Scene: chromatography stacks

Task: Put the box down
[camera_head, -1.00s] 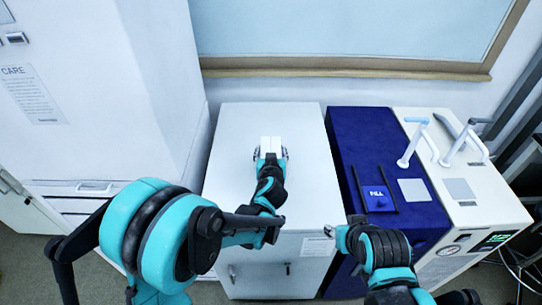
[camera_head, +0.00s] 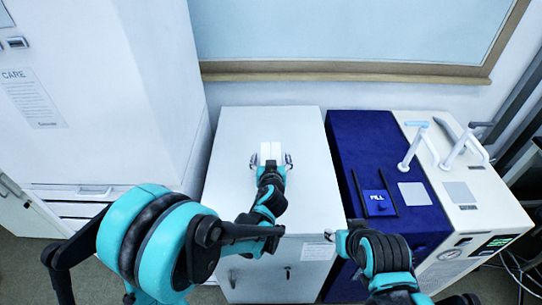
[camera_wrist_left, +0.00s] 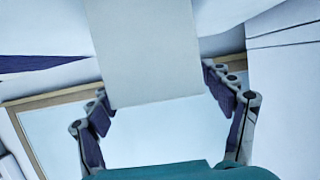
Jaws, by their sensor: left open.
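The white box (camera_head: 271,150) is small and pale, over the top of the white cabinet (camera_head: 235,135). It seems to rest there, though its underside is hidden. My left gripper (camera_head: 271,160) is at the box's near end, open, with a finger out on each side. In the left wrist view the box (camera_wrist_left: 155,50) is a plain pale face between the spread fingers (camera_wrist_left: 165,90), with gaps at both sides. My right arm is at the lower right, its end by the cabinet's front right edge; its fingers do not show clearly.
A blue and cream instrument (camera_head: 375,145) with a FILL cover and white handles stands right of the cabinet. A tall white unit (camera_head: 110,100) stands at the left. A wood-framed window (camera_head: 345,70) is behind. The cabinet top around the box is clear.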

